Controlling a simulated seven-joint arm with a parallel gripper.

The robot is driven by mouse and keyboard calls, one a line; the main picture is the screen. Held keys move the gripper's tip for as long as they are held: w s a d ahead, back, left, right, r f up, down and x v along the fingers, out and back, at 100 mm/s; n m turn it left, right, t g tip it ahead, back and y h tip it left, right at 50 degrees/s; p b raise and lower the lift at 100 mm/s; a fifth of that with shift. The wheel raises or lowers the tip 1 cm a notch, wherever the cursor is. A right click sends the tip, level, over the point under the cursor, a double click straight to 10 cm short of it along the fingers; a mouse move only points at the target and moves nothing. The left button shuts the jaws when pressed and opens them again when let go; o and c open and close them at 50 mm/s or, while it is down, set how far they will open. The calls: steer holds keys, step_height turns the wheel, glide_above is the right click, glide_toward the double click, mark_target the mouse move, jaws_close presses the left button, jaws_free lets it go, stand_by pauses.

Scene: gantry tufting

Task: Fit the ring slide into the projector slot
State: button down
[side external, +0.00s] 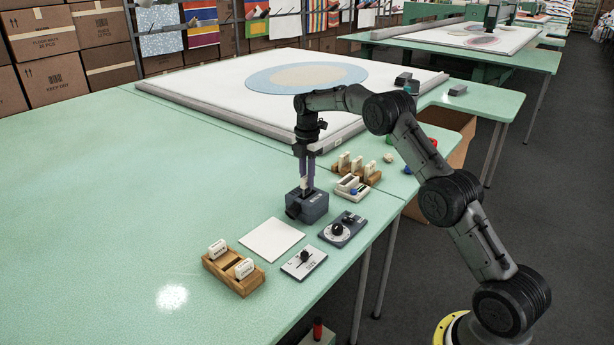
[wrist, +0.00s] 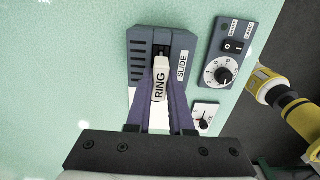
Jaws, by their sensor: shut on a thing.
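The white slide labelled RING (wrist: 160,84) is between the purple fingers of my gripper (wrist: 162,92), which is shut on it. In the side view my gripper (side external: 305,178) points straight down over the projector (side external: 309,208), a dark grey-blue box. In the wrist view the projector (wrist: 138,62) carries a SLIDE label and a dark slot. The slide's far end overlaps the slot opening in that view. I cannot tell how deep the slide sits, since the fingers cover its lower part.
A dial panel with a lamp switch (side external: 343,229), a slider panel (side external: 304,262) and a white card (side external: 271,240) lie nearby. A wooden rack (side external: 243,287) holds two white slides. Another wooden rack (side external: 372,178) and a small tray (side external: 352,188) stand behind. The table's left is clear.

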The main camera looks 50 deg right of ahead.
steer(key=shift+f, duration=1.3)
steer(key=c, duration=0.7)
jaws_free()
